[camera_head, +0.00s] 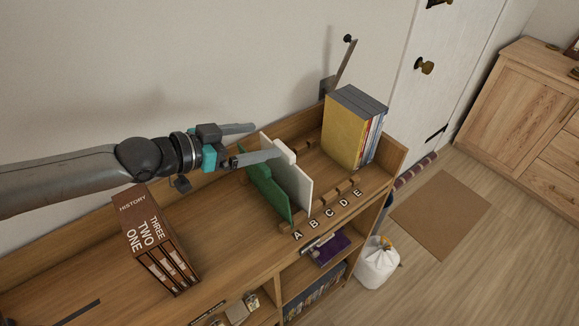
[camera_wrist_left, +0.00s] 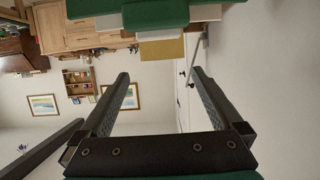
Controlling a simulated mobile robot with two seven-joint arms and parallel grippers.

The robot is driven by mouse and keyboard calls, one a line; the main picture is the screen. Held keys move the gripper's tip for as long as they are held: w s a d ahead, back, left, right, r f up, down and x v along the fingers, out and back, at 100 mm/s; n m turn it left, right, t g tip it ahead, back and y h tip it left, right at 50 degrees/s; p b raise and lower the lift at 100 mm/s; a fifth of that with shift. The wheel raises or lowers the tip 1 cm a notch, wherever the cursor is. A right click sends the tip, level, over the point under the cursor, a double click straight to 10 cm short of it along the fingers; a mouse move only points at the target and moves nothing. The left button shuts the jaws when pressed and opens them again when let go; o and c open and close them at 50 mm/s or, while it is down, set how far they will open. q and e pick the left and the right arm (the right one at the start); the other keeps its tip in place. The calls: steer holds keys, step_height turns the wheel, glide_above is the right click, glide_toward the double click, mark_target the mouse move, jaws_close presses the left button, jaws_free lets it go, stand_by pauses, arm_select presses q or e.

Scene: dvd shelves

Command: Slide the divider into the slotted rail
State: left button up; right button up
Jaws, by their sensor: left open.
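A green divider (camera_head: 268,188) and a white divider (camera_head: 296,183) stand upright side by side on the shelf top, with their front ends at the slotted rail (camera_head: 340,191) near letters A and B. How deep they sit in the slots cannot be told. My left gripper (camera_head: 267,141) is open and empty, above and behind the dividers; its lower finger overlaps the tops of both in the head view. In the left wrist view, nothing lies between the fingers (camera_wrist_left: 163,85), and the green divider (camera_wrist_left: 130,20) shows at the top edge. My right gripper is not in view.
Yellow, red and blue cases (camera_head: 350,132) stand at the right end of the shelf. A brown History box set (camera_head: 152,238) stands at the left. The wall (camera_head: 240,60) rises close behind the arm. Slots by C, D and E look free.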

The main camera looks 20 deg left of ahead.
arm_select(q)
steer(key=b, duration=0.3)
glide_toward(284, 147)
steer(key=shift+w+d+f, duration=0.7)
steer(key=shift+d+f, duration=0.1)
steer(key=shift+f, duration=0.05)
steer(key=shift+f+b, duration=0.2)
steer(key=shift+b, duration=0.1)
steer(key=shift+w+d, duration=0.15)
steer(key=shift+w+d+f, duration=0.2)
steer(key=shift+w+d, duration=0.15)
steer(key=shift+w, duration=0.25)
steer(key=x, duration=0.5)
steer(key=shift+w+d, duration=0.2)
steer(key=shift+w, duration=0.15)
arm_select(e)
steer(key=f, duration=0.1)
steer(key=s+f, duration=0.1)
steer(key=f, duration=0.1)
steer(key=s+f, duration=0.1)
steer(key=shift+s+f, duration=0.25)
arm_select(q)
steer(key=shift+r, duration=0.1)
jaws_close()
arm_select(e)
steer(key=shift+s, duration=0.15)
